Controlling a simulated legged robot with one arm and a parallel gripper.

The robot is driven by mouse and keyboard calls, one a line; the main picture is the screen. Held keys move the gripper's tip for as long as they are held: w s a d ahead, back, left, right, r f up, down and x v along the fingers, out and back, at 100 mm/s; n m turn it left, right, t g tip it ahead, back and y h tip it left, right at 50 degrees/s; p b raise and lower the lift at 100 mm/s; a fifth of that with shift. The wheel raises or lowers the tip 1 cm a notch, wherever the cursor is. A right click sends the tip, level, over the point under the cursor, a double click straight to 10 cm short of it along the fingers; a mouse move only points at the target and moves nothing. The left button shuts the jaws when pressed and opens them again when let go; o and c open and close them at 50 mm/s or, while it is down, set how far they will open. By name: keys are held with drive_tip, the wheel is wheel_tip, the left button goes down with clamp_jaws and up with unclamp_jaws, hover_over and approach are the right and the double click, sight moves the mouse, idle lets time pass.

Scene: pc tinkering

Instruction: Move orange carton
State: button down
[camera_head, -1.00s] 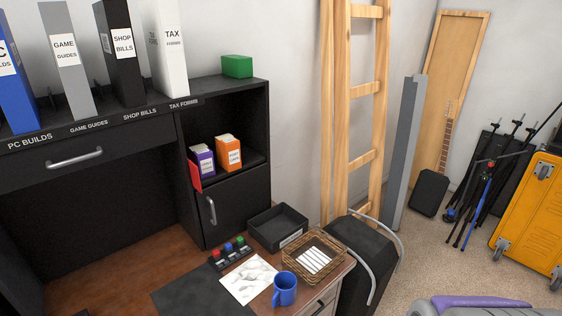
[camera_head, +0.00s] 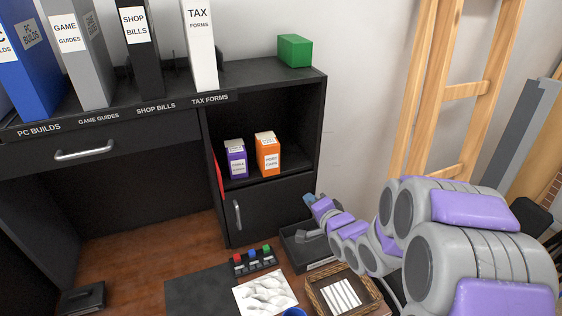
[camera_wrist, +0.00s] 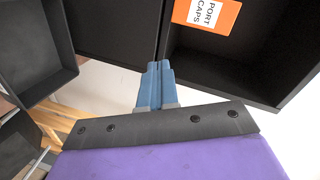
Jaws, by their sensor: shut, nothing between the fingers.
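The orange carton (camera_head: 267,155), labelled "PORT CAPS", stands upright in the open cubby of the black desk hutch, to the right of a purple carton (camera_head: 236,160). In the wrist view the orange carton (camera_wrist: 207,16) is at the top, partly cut off by the picture edge. My gripper (camera_head: 308,199) is below and to the right of the cubby, above the black tray, apart from the carton. In the wrist view its blue fingers (camera_wrist: 155,80) are together with nothing between them.
A red item (camera_head: 219,178) stands at the cubby's left edge. A black tray (camera_head: 300,250), wicker basket (camera_head: 318,299) and switch block (camera_head: 252,262) sit on the desk below. A green box (camera_head: 294,50) is on the top shelf. A wooden ladder (camera_head: 433,95) leans at right.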

drive_tip(key=w+a+r+m+t+y, duration=0.1)
drive_tip(key=a+m+t+y, duration=0.1)
drive_tip(key=y+b, duration=0.1)
approach(279, 157)
drive_tip(key=a+f, duration=0.1)
drive_tip(key=f, duration=0.1)
drive_tip(key=shift+m, duration=0.3)
drive_tip(key=shift+r+b+x, duration=0.2)
drive_tip(key=shift+b+x, duration=0.25)
drive_tip(key=shift+x, duration=1.3)
drive_tip(key=shift+r+b+x, duration=0.15)
drive_tip(key=shift+b+x, duration=0.3)
drive_tip(key=shift+x, duration=1.25)
drive_tip(key=shift+w+d+r+p, duration=0.25)
drive_tip(key=shift+w+d+p, duration=0.2)
drive_tip(key=shift+d+p, duration=0.2)
drive_tip(key=p+x, duration=0.3)
drive_tip(key=a+p+x, duration=0.1)
drive_tip(key=x, duration=0.1)
drive_tip(key=shift+a, duration=0.1)
drive_tip(key=shift+w+a+p, duration=0.2)
drive_tip(key=shift+w+p, duration=0.1)
drive_tip(key=shift+p, duration=0.15)
drive_tip(key=shift+w, duration=0.2)
drive_tip(key=shift+w+d+f, duration=0.1)
drive_tip(key=shift+d, duration=0.3)
